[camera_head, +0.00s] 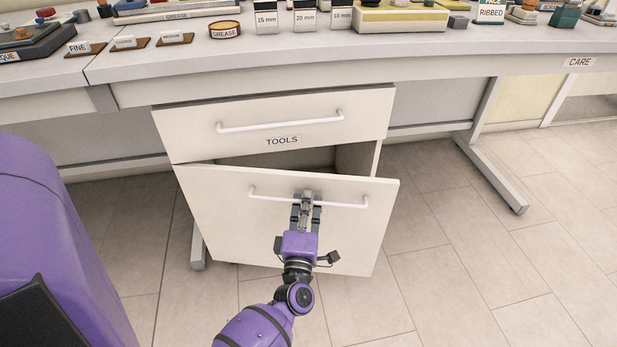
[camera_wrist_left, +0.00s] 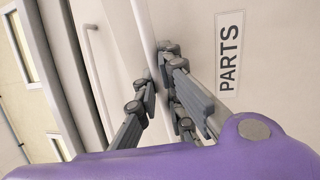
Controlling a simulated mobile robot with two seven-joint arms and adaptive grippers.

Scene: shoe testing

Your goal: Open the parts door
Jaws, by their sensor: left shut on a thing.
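The parts door (camera_head: 225,225) is the cream lower panel of the cabinet under the bench. Its top edge leans out from the cabinet, and a dark gap shows above it. A white horizontal bar handle (camera_head: 345,204) runs near its top. My left gripper (camera_head: 306,198) is shut on the handle near its middle. In the left wrist view the fingers (camera_wrist_left: 158,82) close around the bar (camera_wrist_left: 144,30), beside the PARTS label (camera_wrist_left: 229,55) on the door. In the head view my gripper and arm hide that label. My right gripper is not in view.
The TOOLS drawer (camera_head: 355,120), with its own bar handle (camera_head: 280,122), is right above and looks closed. The bench top (camera_head: 330,55) holds several small items. A bench leg (camera_head: 490,175) stands at the right. The tiled floor (camera_head: 470,260) in front is clear.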

